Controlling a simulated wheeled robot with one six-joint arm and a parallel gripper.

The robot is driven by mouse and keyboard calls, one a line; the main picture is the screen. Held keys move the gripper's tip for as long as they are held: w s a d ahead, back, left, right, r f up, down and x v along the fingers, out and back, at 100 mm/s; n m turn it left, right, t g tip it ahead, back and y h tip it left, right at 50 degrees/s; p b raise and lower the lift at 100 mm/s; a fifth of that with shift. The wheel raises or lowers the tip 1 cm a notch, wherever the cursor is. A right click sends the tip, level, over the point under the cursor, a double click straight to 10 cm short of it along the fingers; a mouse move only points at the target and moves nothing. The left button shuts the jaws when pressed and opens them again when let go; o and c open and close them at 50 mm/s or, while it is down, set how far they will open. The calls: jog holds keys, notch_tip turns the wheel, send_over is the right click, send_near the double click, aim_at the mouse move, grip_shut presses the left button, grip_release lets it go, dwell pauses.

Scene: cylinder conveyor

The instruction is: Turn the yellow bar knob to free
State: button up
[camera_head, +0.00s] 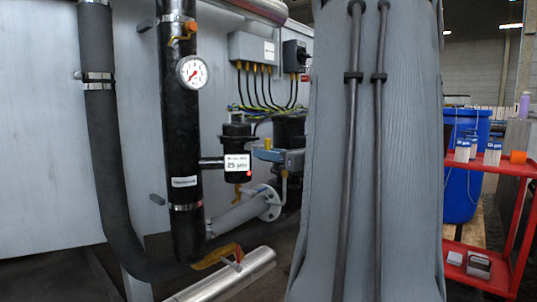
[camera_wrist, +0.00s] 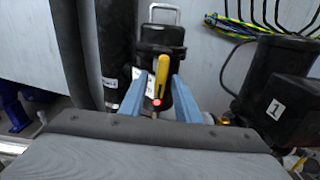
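The yellow bar knob (camera_wrist: 162,77) shows in the wrist view in front of a black housing (camera_wrist: 162,38). It is long and tilted slightly, with a red spot near its lower end. My gripper (camera_wrist: 160,76) is open, with one blue finger on each side of the knob. A gap shows between each finger and the knob, and I see no contact. In the head view my arm covers the right middle, and I cannot clearly make out this knob there.
In the head view a black pipe (camera_head: 183,130) carries a round gauge (camera_head: 192,72). A labelled black filter (camera_head: 237,140) stands beside it, and a yellow lever (camera_head: 213,258) sits low down. A red cart (camera_head: 502,250) is at the right. A black box marked 1 (camera_wrist: 282,105) is right of my gripper.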

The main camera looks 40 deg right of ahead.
jog(key=shift+s, duration=0.15)
jog(key=s+p, duration=0.1)
jog(key=s, duration=0.6)
jog(key=shift+s+d, duration=0.25)
jog(key=shift+d, duration=0.05)
